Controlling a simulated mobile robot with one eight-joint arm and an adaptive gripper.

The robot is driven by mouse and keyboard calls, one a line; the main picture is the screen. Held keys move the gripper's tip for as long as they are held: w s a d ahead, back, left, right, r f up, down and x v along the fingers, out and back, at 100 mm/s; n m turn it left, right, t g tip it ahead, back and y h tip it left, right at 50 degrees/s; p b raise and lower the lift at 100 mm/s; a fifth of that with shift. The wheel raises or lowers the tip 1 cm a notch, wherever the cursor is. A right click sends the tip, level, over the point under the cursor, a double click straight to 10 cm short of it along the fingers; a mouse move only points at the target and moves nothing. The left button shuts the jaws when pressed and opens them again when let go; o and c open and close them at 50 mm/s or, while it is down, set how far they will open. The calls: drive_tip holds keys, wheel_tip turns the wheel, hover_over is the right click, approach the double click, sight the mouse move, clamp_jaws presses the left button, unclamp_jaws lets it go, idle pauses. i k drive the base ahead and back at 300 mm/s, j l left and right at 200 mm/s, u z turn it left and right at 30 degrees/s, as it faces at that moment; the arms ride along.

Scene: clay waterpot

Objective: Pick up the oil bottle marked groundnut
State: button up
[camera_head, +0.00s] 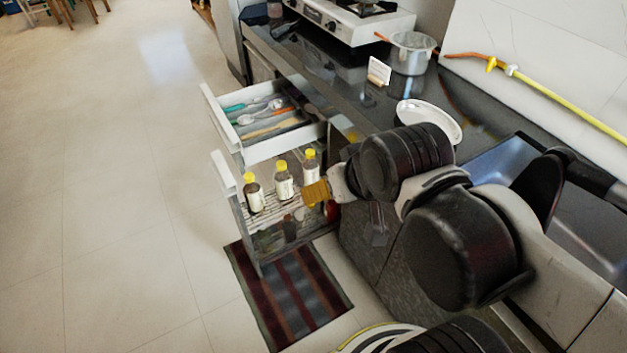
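Several oil bottles with yellow caps stand upright in an open pull-out drawer below the counter. The left bottle (254,195) has dark contents and a white label. The middle bottle (284,183) and the right bottle (309,163) look alike. The labels are too small to read, so I cannot tell which is marked groundnut.
An open cutlery drawer (236,140) juts out above the bottle drawer (222,172). A striped mat (290,298) lies on the floor below. The counter holds a white plate (430,120), a steel pot (412,55) and a stove (350,22). Floor at the left is clear.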

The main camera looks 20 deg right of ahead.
sight(311, 167)
drive_tip(key=i+j+z, duration=0.2)
drive_tip(key=i+j, duration=0.15)
drive_tip(key=j, duration=0.25)
drive_tip(key=i+j+z, duration=0.15)
drive_tip(key=j, duration=0.15)
drive_tip(key=i+j+z, duration=0.1)
drive_tip(key=j, duration=0.25)
drive_tip(key=i+j+z, duration=0.1)
drive_tip(key=j, duration=0.25)
drive_tip(key=j+z, duration=0.2)
drive_tip(key=j, duration=0.45)
drive_tip(key=j+z, duration=0.15)
drive_tip(key=j, duration=0.5)
drive_tip(key=k+j+z, duration=0.2)
drive_tip(key=j, duration=0.45)
